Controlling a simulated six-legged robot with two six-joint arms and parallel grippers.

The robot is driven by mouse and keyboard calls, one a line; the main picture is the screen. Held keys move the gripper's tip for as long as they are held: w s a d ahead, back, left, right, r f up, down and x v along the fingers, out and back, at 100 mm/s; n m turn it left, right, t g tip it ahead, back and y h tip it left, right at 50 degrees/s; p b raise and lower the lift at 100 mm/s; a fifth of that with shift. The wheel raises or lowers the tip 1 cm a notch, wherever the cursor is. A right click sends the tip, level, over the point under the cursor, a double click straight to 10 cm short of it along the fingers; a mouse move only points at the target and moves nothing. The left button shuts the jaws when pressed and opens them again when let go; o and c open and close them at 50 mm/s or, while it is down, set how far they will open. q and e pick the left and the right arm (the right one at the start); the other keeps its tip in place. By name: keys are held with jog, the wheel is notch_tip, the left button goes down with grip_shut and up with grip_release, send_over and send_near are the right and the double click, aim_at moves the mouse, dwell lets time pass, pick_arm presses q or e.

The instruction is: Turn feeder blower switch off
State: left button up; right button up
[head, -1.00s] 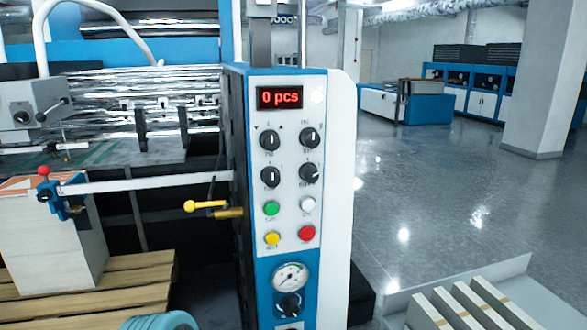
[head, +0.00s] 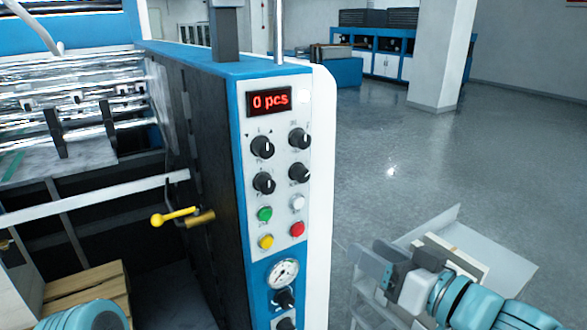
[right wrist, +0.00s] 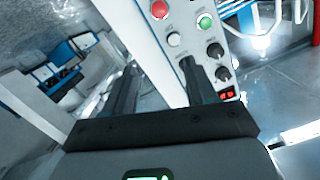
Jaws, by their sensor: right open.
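The labels are too small to tell which knob is the blower switch. My right gripper (head: 368,263) is right of the panel's lower part, apart from it. In the right wrist view, my open, empty right gripper (right wrist: 157,75) faces the tilted panel; one finger partly hides the knobs (right wrist: 215,50). My left gripper is out of view.
A yellow-handled lever (head: 173,217) sticks out from the panel's dark left side. A pallet (head: 85,297) stands at lower left. A light tray with boards (head: 455,250) lies behind my right arm. The floor (head: 380,150) right of the panel is clear.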

notch_tip(320, 180, up, 7)
jog(key=s+t+y+p, duration=0.1)
jog(key=s, duration=0.2)
send_near(305, 176)
jog(key=shift+n, duration=0.4)
jog(key=x, duration=0.8)
jog(key=shift+w, duration=0.15)
jog(key=shift+w+a+p, duration=0.1)
jog(key=shift+a+p, duration=0.1)
jog(key=shift+p, duration=0.1)
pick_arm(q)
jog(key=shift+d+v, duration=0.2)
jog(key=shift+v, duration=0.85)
pick_arm(e)
jog(key=shift+w, duration=0.1)
jog(key=c, duration=1)
